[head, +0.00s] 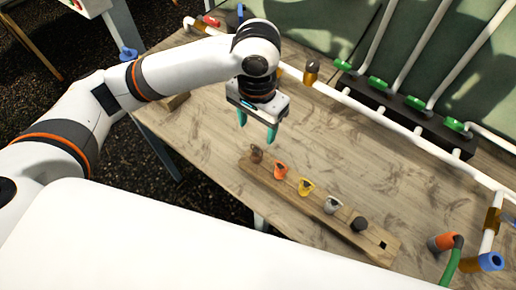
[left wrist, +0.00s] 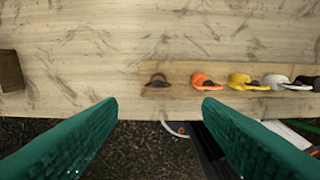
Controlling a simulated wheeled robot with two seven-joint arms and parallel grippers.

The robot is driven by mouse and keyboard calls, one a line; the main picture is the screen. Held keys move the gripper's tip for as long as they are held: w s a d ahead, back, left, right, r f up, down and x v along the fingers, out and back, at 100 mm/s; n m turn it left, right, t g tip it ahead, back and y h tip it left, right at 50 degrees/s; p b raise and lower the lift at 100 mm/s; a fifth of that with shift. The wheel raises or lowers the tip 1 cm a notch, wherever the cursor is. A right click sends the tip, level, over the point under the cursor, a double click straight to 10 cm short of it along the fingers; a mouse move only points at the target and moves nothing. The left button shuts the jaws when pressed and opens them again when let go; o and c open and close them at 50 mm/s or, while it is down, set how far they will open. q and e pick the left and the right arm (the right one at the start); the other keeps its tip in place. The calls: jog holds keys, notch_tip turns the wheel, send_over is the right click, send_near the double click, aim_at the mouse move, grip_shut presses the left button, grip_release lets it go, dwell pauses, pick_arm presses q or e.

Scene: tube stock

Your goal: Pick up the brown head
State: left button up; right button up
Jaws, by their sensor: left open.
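The brown head (head: 257,153) stands at the left end of a wooden strip (head: 283,193) on the table. It also shows in the left wrist view (left wrist: 157,82), ahead of and between the fingers. To its right on the strip stand an orange head (head: 280,170), a yellow head (head: 305,187), a white head (head: 332,205) and a black head (head: 359,224). My left gripper (head: 257,132) is open and empty, with green fingers pointing down, above the table near the brown head and apart from it. My right gripper is not in view.
White pipes with green valves (head: 378,83) run along the back of the wooden table (head: 200,130). A brown fitting (head: 311,71) stands on the back pipe. An orange fitting with a green hose (head: 445,243) is at the right. A wooden block (left wrist: 10,71) lies left of the strip.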

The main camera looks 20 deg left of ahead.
pick_arm(q)
notch_tip(320, 180, down, 4)
jog(key=shift+w+a+f+p, duration=0.1)
jog(key=shift+f+p, duration=0.15)
jog(key=shift+f, duration=1.2)
jog(key=shift+w+a+f+p, duration=0.1)
jog(key=shift+f+p, duration=0.1)
jog(key=shift+f, duration=1.2)
jog(key=c, duration=1)
notch_tip(320, 180, up, 10)
jog(key=shift+d+r, duration=0.1)
jog(key=shift+c, duration=0.2)
notch_tip(320, 180, up, 5)
jog(key=p, duration=0.6)
send_over(256, 146)
